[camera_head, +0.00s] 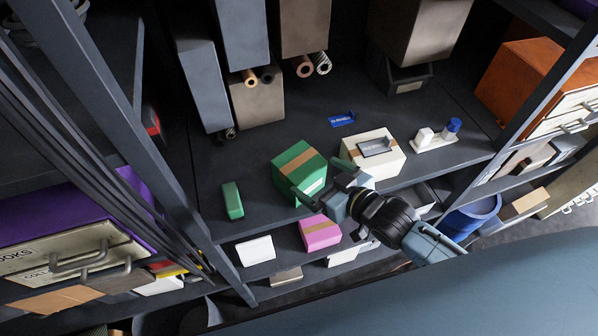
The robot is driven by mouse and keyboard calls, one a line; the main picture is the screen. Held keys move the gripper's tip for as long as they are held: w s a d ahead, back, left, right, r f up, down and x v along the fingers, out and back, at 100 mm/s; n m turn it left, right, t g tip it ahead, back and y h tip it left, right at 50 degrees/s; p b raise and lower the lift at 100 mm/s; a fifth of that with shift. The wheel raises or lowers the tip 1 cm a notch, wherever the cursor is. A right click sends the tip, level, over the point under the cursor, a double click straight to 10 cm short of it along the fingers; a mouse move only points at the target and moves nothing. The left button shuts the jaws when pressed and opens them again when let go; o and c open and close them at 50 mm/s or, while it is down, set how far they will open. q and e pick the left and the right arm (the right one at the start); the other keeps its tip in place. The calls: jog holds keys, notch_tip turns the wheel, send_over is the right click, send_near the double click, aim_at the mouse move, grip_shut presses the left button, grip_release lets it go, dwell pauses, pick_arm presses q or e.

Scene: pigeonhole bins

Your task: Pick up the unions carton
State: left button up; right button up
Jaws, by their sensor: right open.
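No carton label is legible enough to tell which one is the unions carton. A green carton (294,162) with a tan tape strip and a white label sits on the middle shelf. A cream carton (385,148) with a tan strip and a dark item on top stands to its right. My left gripper is not in view.
A small green block (232,200) lies left of the green carton. A blue label piece (342,119) lies behind. A white holder with a blue-capped item (437,134) stands at right. Tall grey boxes hang close above at the back. Shelf uprights (168,190) flank the bay.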

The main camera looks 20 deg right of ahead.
aim_at(299, 167)
jog(key=shift+x, duration=3.85)
jog(key=shift+f, duration=0.1)
jog(key=c, duration=0.9)
